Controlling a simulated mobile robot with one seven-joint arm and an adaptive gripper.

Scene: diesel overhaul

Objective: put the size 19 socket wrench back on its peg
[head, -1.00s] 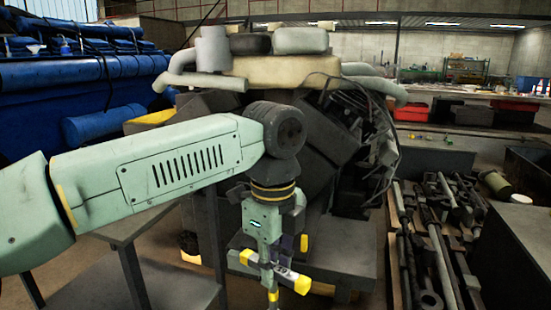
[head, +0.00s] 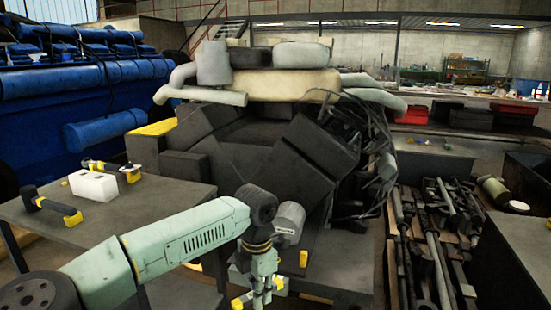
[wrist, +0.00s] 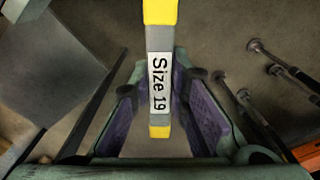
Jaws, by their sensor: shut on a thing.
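The size 19 socket wrench (wrist: 158,82) is a grey bar with yellow ends and a white "Size 19" label. It stands between the purple-padded fingers of my gripper (wrist: 158,125) in the wrist view. In the head view my gripper (head: 263,292) is shut on it, low in the picture, in front of the dark engine stand. The wrench's yellow end (head: 238,303) shows beside the fingers. I cannot make out a peg for it in either view.
A grey table (head: 150,208) at the left carries a white block (head: 93,186) and yellow-ended tools, one at the front (head: 52,207) and one at the back (head: 112,171). A pallet of dark rods (head: 440,240) lies on the right.

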